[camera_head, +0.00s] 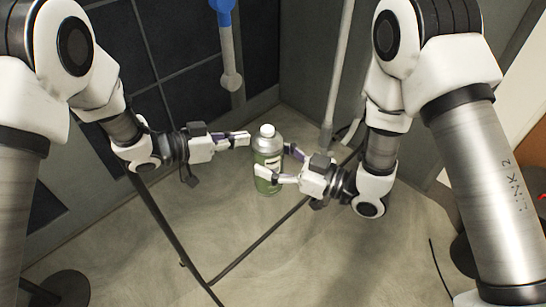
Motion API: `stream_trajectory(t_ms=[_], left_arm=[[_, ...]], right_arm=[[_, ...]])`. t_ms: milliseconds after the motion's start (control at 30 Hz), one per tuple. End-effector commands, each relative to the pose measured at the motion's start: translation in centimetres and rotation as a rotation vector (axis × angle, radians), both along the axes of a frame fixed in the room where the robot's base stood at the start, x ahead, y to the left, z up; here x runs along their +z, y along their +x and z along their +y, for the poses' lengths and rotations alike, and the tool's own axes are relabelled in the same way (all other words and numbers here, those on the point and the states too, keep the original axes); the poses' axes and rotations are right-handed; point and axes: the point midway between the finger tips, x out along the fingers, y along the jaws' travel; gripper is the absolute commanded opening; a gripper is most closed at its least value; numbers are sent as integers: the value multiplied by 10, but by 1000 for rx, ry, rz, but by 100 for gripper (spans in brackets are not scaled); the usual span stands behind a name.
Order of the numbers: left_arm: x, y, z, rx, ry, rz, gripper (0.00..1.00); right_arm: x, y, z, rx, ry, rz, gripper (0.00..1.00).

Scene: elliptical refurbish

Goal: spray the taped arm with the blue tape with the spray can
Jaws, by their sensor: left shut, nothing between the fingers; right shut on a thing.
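The spray can (267,145) is green and grey with a white cap and stands upright in the middle of the view. My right gripper (262,177) is shut on the lower half of the can, its fingers partly covering the label. My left gripper (246,138) is shut and empty, its fingertips just left of the can's upper part; I cannot tell whether they touch it. An arm with blue tape (222,8) hangs at the top, left of centre, above and behind the can.
A pale pole (338,70) stands behind, right of the can. Dark bars (255,243) cross below my grippers. Dark tiled panels (185,60) form the back left wall. The beige floor (330,260) is mostly clear, with a dark round base (62,287) at lower left.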

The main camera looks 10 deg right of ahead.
Motion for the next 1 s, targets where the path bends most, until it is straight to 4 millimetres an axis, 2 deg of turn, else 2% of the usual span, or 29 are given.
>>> stream_trajectory(t_ms=[33,100,200,300,367,467,800,1000], left_arm=[[28,-1,-14,-97,-12,-52,0],[64,-10,-31,-251,-15,-108,0],[108,-30,-48,-479,24,-164,0],[139,-51,-53,-667,98,-187,0],[150,-60,-53,-741,141,-188,0],[157,-67,-51,-801,182,-184,0],[130,-68,-50,-806,187,-181,0],[128,-68,-50,-806,187,-183,0]], right_arm=[[1,0,0,0,0,-1,25],[1,0,0,0,0,-1,25],[1,0,0,0,1,-1,25],[1,0,0,0,1,-1,25],[0,0,0,0,0,-1,25],[0,0,0,0,0,-1,25],[1,0,0,0,0,-1,25],[1,0,0,0,0,-1,25]])
